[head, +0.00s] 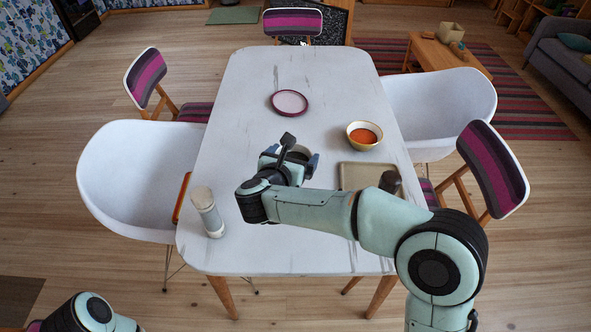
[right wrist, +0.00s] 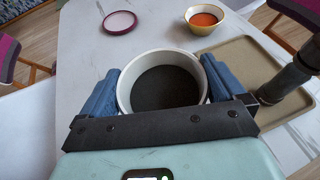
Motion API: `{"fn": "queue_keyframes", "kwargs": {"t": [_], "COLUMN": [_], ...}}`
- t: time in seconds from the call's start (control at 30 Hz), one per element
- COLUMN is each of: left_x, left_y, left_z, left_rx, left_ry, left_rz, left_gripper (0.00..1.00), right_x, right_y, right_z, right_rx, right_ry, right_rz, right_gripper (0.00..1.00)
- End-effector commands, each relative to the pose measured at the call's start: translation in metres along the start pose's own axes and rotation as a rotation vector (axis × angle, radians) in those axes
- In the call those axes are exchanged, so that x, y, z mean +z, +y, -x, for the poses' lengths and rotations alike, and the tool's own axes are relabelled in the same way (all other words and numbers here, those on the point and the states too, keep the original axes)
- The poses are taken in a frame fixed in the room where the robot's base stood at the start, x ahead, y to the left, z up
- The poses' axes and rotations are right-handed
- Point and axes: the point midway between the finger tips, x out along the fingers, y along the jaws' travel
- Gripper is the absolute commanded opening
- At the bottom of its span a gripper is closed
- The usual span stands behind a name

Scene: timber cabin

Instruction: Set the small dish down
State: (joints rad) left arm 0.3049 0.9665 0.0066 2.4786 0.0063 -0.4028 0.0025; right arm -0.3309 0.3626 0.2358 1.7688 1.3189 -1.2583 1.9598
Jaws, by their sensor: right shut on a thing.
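The small dish (right wrist: 165,85) is round, pale outside and dark inside. In the right wrist view it sits upright between the two blue fingers of my right gripper (right wrist: 160,82), which is shut on it. In the head view the right gripper (head: 291,158) is over the middle of the white table (head: 250,85), and my wrist hides most of the dish. I cannot tell whether the dish's base touches the tabletop. Only part of my left arm shows at the bottom left; its gripper is out of view.
A purple-rimmed plate (head: 290,102) lies farther back. A yellow bowl with orange contents (head: 364,135) is to the right. A beige tray (head: 365,172) holds or adjoins a dark cylinder (right wrist: 287,80). A pale cylinder (head: 207,212) stands front left. Chairs surround the table.

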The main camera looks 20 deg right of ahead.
Motion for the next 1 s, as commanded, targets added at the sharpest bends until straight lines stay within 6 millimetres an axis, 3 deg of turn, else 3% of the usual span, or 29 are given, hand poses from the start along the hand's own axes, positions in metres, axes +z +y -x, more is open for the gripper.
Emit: {"fn": "queue_keyframes", "kwargs": {"t": [0.27, 0.47, 0.67, 0.8, 1.0], "left_x": [0.0, -0.004, -0.013, -0.021, -0.03], "left_y": [0.0, -0.002, -0.004, -0.005, -0.007], "left_z": [0.0, -0.007, -0.018, -0.028, -0.037], "left_rx": [-0.001, 0.001, 0.004, 0.007, 0.011], "left_ry": [-0.001, 0.012, 0.034, 0.056, 0.079], "left_rz": [0.0, 0.0, 0.0, -0.001, -0.002], "left_gripper": [0.85, 0.85, 0.85, 0.85, 0.85], "right_x": [0.012, 0.021, 0.04, 0.055, 0.073], "right_y": [-0.002, -0.024, -0.071, -0.117, -0.173], "right_z": [0.002, -0.025, -0.071, -0.106, -0.136], "right_rx": [-0.008, -0.075, -0.205, -0.313, -0.425], "right_ry": [0.001, 0.003, 0.007, 0.006, 0.003], "right_rz": [-0.004, -0.032, -0.085, -0.13, -0.177], "right_gripper": [0.64, 0.64, 0.64, 0.64, 0.64]}}
